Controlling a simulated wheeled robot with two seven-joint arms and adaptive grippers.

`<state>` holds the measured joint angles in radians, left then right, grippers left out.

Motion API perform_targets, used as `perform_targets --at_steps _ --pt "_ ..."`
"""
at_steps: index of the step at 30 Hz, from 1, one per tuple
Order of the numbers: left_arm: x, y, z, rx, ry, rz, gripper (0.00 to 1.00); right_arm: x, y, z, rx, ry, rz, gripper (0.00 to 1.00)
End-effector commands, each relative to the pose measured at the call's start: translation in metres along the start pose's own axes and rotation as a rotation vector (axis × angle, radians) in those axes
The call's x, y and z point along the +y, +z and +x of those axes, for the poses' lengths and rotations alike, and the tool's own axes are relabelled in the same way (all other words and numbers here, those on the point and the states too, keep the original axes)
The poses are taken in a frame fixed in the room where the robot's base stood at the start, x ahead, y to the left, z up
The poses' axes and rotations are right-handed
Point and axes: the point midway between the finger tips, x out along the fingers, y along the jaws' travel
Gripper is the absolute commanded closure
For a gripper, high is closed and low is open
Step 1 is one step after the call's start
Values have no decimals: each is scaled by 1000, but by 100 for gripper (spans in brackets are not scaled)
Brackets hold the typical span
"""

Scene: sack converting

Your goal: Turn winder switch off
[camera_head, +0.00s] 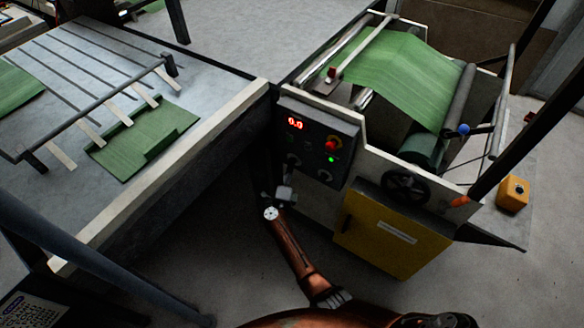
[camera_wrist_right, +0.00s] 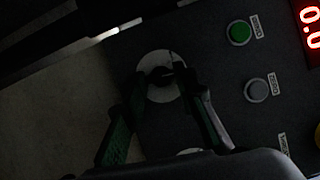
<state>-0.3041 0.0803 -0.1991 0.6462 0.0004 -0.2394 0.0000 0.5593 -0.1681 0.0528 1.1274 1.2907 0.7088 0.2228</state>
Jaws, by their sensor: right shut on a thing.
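The dark control panel (camera_head: 345,132) is on the front of the winding machine, with a red display reading 0.0 (camera_head: 295,124). In the right wrist view, a dark switch knob (camera_wrist_right: 163,74) sits on a pale round plate (camera_wrist_right: 160,94). My right gripper (camera_wrist_right: 164,80) is shut on this knob, one finger on each side. In the head view my right gripper (camera_head: 277,190) is at the panel's lower left edge, with its fingers hard to make out. The knob's label is not visible, and its exact setting cannot be told. My left gripper is out of view.
A green button (camera_wrist_right: 239,33) and a grey button (camera_wrist_right: 257,90) are beside the knob. A red knob (camera_head: 331,142) is on the panel. A yellow cabinet door (camera_head: 390,240) and a black handwheel (camera_head: 405,187) are to the right. The table's pale edge (camera_head: 160,180) is left of my arm.

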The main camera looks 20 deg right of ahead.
Motion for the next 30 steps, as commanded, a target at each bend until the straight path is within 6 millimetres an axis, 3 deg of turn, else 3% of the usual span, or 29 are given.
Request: perform_targets --at_steps 10,27,28,30 --pt "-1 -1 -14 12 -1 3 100 -1 1 -1 -2 34 -75 98" --pt "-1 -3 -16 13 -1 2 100 1 1 -1 -2 41 -92 98" --pt "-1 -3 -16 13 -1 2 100 1 1 -1 -2 41 -92 73" --pt "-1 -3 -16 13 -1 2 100 1 1 -1 -2 40 -92 68"
